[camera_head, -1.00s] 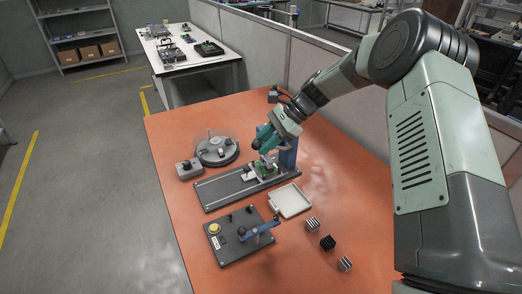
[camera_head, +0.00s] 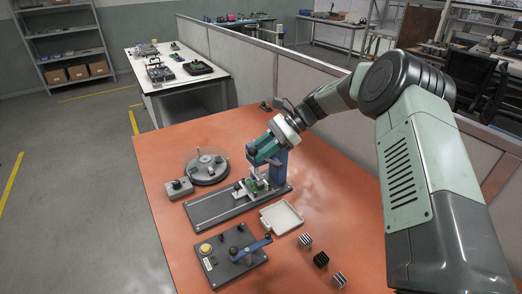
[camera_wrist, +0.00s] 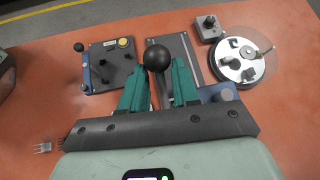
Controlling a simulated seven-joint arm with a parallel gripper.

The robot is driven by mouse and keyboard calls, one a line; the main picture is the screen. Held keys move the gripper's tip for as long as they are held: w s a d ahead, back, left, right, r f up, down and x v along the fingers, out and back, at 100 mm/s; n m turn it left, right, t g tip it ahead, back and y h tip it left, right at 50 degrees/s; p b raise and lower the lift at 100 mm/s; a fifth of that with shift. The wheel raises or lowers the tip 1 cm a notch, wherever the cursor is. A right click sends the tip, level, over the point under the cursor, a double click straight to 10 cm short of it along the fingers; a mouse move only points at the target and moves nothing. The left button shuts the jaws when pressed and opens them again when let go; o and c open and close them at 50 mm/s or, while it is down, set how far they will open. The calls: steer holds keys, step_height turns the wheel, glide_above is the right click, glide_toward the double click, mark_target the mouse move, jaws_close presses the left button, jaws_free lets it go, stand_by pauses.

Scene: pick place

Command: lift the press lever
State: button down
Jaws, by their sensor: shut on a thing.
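The press has a blue column (camera_head: 281,168) on a long grey base plate (camera_head: 208,209). Its lever ends in a round black knob (camera_wrist: 157,56). My gripper (camera_head: 253,152) is shut on the lever's knob end, with the knob showing between the teal fingertips (camera_wrist: 157,70) in the wrist view. The gripper is above the base plate, beside the column. A small green board (camera_head: 256,185) sits in the fixture below the gripper. The lever's arm is mostly hidden by my gripper.
A white tray (camera_head: 282,217), several finned blocks (camera_head: 321,259) and a dark panel with a blue handle (camera_head: 228,262) lie in front. The orange table's right side is clear.

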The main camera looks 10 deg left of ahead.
steer(key=shift+w+d, duration=0.15)
steer(key=shift+w, duration=0.05)
steer(key=c, duration=1.1)
jaws_free()
steer(key=shift+c, duration=0.2)
steer(key=o, duration=0.3)
steer(key=shift+s, duration=0.1)
steer(key=v, duration=1)
steer(key=shift+d+r, duration=0.2)
steer(key=shift+r, duration=0.05)
steer(key=shift+r, duration=0.1)
